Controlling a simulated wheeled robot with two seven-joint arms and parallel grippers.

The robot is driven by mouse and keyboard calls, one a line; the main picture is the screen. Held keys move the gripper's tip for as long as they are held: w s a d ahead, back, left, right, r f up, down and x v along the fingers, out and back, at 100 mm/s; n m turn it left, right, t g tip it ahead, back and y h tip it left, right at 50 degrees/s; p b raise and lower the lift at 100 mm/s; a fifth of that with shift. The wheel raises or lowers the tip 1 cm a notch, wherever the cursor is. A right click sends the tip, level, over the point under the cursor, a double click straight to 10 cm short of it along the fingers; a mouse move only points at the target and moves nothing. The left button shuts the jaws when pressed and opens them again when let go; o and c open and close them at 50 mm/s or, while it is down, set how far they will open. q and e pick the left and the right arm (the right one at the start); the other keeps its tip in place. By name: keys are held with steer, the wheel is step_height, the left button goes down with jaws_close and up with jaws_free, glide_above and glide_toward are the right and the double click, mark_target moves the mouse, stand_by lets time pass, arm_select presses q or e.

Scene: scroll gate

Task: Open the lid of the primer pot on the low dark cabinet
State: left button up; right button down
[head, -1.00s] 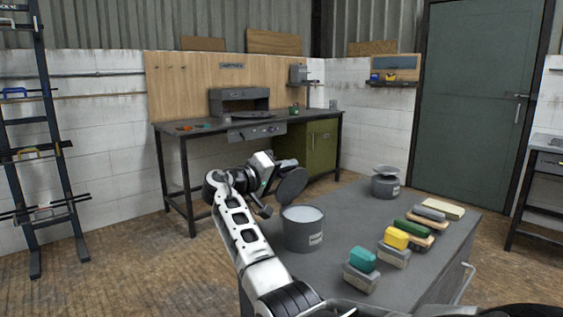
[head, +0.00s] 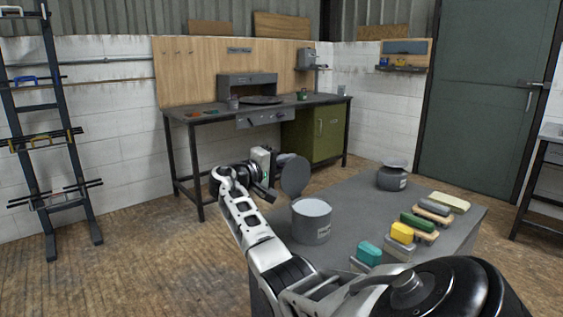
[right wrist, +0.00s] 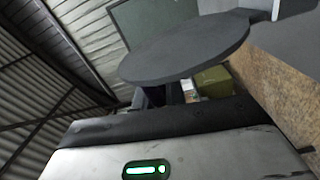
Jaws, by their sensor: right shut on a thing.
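The primer pot (head: 311,222) is a grey can with a pale label, standing on the low dark cabinet (head: 353,206). Its pale contents show through the open top. Its dark round lid (head: 295,176) stands steeply tilted up above the pot's left rear rim. In the right wrist view the lid (right wrist: 190,50) is a large dark disc in front of the hand. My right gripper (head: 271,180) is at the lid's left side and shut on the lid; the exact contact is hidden. My left gripper is not in view.
A second grey pot (head: 391,180) with a wide disc on top stands farther back on the cabinet. A workbench (head: 215,116) stands behind.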

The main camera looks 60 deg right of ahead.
steer(key=shift+f, duration=0.15)
steer(key=c, duration=1.5)
jaws_free()
steer(key=shift+a, duration=0.1)
steer(key=b+v, duration=0.2)
steer(key=v, duration=1.4)
steer(key=shift+c, duration=0.2)
